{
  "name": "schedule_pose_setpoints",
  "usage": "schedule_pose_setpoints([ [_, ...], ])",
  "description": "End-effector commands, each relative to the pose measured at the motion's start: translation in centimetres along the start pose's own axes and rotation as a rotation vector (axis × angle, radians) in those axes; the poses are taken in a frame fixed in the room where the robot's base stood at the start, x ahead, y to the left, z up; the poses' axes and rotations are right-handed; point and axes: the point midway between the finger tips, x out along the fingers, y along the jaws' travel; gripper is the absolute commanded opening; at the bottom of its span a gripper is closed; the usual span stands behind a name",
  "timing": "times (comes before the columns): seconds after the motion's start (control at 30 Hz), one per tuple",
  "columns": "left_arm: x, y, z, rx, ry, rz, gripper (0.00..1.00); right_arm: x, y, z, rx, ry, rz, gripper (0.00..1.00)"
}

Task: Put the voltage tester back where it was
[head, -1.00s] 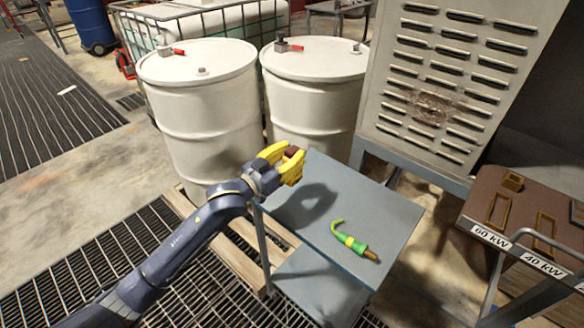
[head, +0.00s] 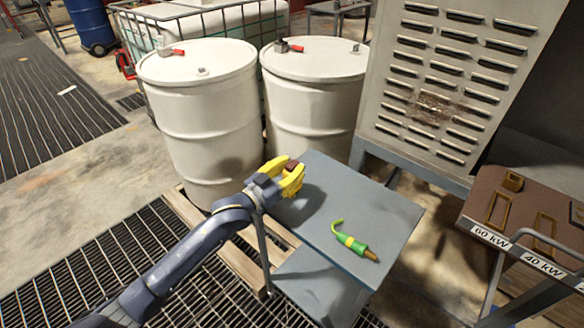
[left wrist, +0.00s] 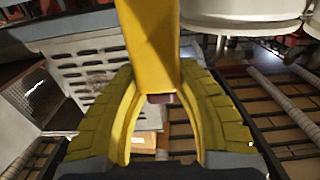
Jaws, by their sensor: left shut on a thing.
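My left gripper (head: 290,178) has yellow fingers and is shut on a small reddish-brown block (head: 292,166). It holds the block over the back left part of the blue-grey table (head: 385,208), close above the top. In the left wrist view the yellow fingers hide most of the block; only a small dark red end (left wrist: 160,98) shows. A green tool (head: 354,243) with a yellow band, a curved thin end and a brown tip lies on the table, apart from the gripper. I cannot tell which of the two is the voltage tester. My right gripper is not in view.
Two white drums (head: 200,110) stand behind the table on a wooden pallet (head: 232,262). A vented grey cabinet (head: 440,85) stands at the back right. A brown panel (head: 530,215) with kW labels is at the right.

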Motion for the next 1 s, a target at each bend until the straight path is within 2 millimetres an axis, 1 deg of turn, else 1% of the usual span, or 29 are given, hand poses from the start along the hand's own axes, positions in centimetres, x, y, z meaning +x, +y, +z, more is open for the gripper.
schedule_pose_setpoints([
  [0.07, 0.0, 0.0, 0.2, 0.000, 0.000, 0.000, 0.00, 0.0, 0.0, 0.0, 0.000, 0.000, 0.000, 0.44],
  [0.1, 0.0, 0.0, 0.3, 0.000, -0.001, 0.000, 0.34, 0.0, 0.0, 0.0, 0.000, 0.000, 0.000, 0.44],
  [0.27, 0.0, 0.0, 0.2, 0.000, -0.001, 0.000, 0.53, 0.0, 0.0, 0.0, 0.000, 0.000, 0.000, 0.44],
  [0.3, 0.0, 0.0, 0.2, 0.000, -0.001, 0.000, 0.55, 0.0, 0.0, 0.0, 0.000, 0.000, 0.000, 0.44],
  [0.63, -0.2, 0.0, -0.1, 0.000, 0.000, 0.000, 0.55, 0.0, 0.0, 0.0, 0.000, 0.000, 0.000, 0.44],
  [0.77, -1.7, 0.0, 0.1, -0.001, -0.002, 0.000, 0.55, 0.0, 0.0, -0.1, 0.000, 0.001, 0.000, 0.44],
  [1.0, -6.0, 0.0, 0.1, -0.001, -0.002, 0.000, 0.55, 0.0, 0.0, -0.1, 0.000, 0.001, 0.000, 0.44],
])
